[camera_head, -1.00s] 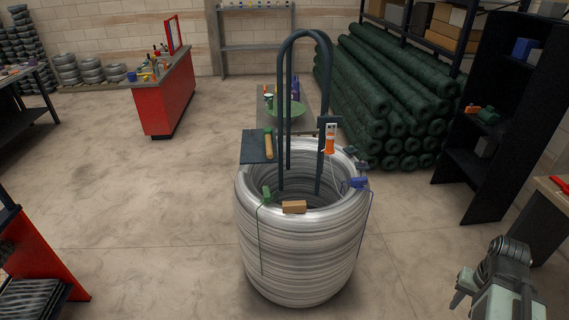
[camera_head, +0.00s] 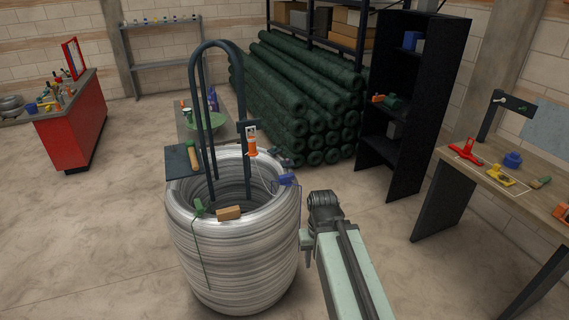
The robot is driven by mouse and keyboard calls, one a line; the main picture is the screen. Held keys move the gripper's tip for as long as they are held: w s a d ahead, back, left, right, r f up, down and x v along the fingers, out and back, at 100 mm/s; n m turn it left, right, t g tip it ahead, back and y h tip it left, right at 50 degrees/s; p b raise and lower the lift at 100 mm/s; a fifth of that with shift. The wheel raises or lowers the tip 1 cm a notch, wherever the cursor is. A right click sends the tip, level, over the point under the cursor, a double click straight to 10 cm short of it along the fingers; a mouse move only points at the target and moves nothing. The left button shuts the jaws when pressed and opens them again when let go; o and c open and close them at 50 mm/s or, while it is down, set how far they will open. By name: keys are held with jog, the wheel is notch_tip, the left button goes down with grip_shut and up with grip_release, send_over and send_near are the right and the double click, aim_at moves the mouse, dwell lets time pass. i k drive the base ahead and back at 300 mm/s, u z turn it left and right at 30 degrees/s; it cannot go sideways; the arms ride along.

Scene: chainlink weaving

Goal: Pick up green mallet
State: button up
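Several small green items are in view, and I cannot tell for sure which one is the green mallet. A tan-handled tool with a green end (camera_head: 193,157) lies on a dark plate at the rim of the wire coil (camera_head: 235,263). A small green tool (camera_head: 198,207) sits on the coil's front rim. Another small green-and-tan tool (camera_head: 541,182) lies on the workbench at right. A green item (camera_head: 391,102) is on the black shelf. My gripper (camera_head: 305,243) is right of the coil, apart from these items; its fingers are too small to read.
A wooden workbench (camera_head: 530,205) with red, yellow and blue tools stands at right. The black shelf unit (camera_head: 405,140) and green mesh rolls (camera_head: 300,95) stand behind. A red cabinet (camera_head: 70,130) is at far left. The floor left of the coil is clear.

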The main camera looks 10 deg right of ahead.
aim_at(190, 145)
jog(key=u, duration=0.05)
jog(key=i, duration=1)
jog(key=z, duration=0.05)
